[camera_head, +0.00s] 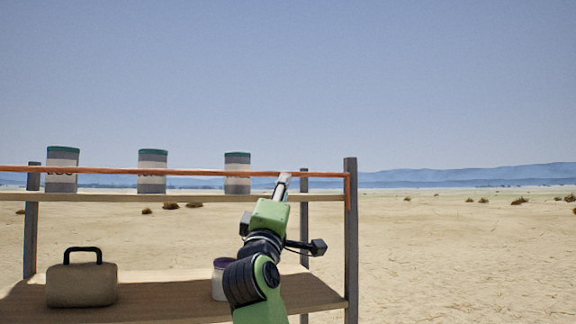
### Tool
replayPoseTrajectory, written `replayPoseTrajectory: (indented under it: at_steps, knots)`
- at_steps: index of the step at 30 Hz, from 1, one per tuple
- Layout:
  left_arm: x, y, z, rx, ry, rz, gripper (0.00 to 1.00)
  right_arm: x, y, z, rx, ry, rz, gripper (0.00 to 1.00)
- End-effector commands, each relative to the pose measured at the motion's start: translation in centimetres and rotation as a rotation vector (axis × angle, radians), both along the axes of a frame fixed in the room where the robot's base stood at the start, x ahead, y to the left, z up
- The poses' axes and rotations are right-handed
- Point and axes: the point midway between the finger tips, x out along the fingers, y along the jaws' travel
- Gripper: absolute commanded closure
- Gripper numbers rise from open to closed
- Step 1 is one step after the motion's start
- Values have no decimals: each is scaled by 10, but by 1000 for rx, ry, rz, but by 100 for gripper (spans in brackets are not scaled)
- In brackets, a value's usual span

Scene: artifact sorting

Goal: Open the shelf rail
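The shelf rail (120,170) is a thin orange bar across the front of the upper shelf. It runs to the right post (351,250), where an orange piece hangs down the post. One green and black arm of mine rises from the bottom, left of centre, and leans right; I take it as my left. Its gripper (283,181) is at the rail, a little left of the right post, and overlaps it in view. Whether the fingers touch or close on the rail is too small to tell. My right gripper is not in view.
Three grey-white canisters with green lids, at left (62,158), middle (152,160) and right (237,163), stand on the upper shelf (110,197) behind the rail. A tan case (82,286) and a purple-lidded pot (219,284) stand on the lower shelf (165,297). Open sand lies right.

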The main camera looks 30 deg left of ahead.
Motion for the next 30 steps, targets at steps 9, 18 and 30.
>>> replayPoseTrajectory:
  at_steps: [9, 18, 30]
  knots:
    - [48, 20, 35, 2, 4, 0, 74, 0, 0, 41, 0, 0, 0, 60]
    - [61, 26, 40, 2, 1, 1, 74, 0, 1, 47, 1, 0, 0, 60]
    - [61, 25, 39, 2, 1, 1, 100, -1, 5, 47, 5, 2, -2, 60]
